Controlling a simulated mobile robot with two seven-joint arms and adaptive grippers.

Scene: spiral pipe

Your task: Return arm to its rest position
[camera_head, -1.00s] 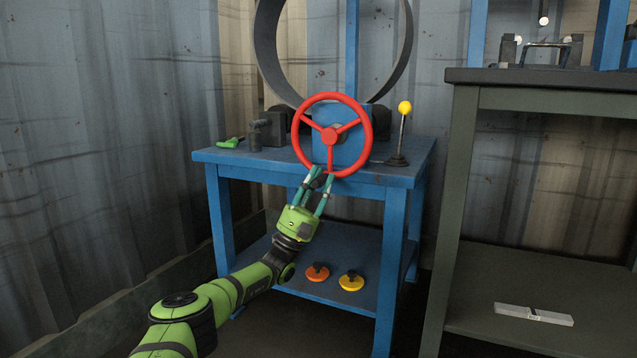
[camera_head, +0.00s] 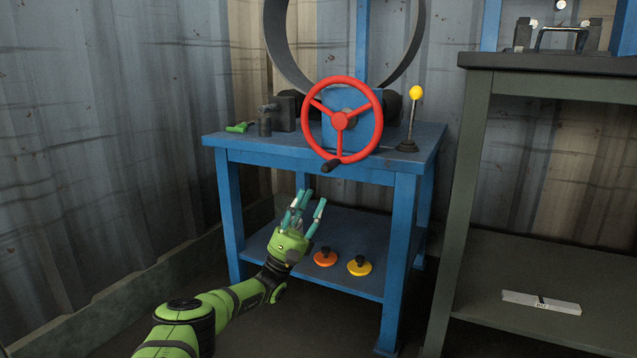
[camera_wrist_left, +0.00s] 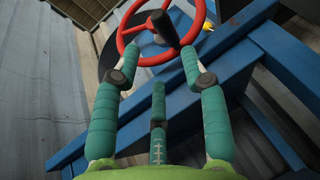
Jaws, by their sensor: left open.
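My left gripper (camera_head: 306,208) is green with teal fingers. It is open and empty, in front of the blue table and below the red handwheel (camera_head: 341,121). The wheel stands upright on a blue housing at the table's front, with a dark handle (camera_head: 332,166) at its lower rim. In the left wrist view my open fingers (camera_wrist_left: 157,82) spread apart with the red wheel (camera_wrist_left: 130,40) and its dark handle (camera_wrist_left: 164,27) beyond them, apart from the fingertips. My right gripper is not in view.
The blue table (camera_head: 270,151) bears a yellow-knobbed lever (camera_head: 413,118), a green-handled part (camera_head: 240,127) and a large metal ring (camera_head: 281,55). Its lower shelf holds an orange disc (camera_head: 325,257) and a yellow disc (camera_head: 359,266). A dark-topped bench (camera_head: 540,62) stands at right.

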